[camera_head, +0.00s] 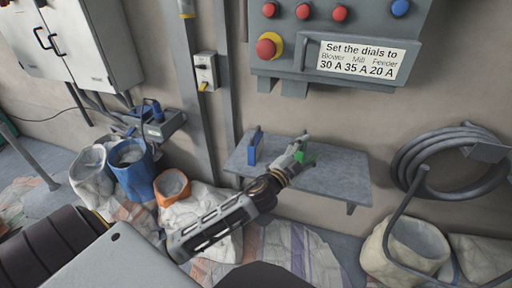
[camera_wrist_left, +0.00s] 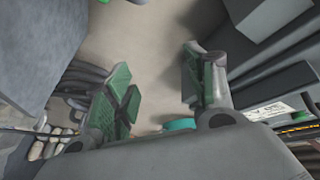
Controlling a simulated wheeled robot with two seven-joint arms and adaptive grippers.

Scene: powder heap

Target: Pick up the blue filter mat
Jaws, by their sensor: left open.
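The blue filter mat (camera_head: 255,146) stands upright on the left part of the grey wall shelf (camera_head: 338,181) in the head view. My left gripper (camera_head: 301,147) is over the shelf, to the right of the blue mat and apart from it. I cannot make out the blue mat in the wrist view. My right gripper is out of view.
A control box (camera_head: 335,45) with red buttons and a dial sign hangs above the shelf. A hose coil (camera_head: 408,160) hangs at right. Open sacks (camera_head: 172,187) stand at lower left, and another sack (camera_head: 418,240) at lower right. The shelf's right part is clear.

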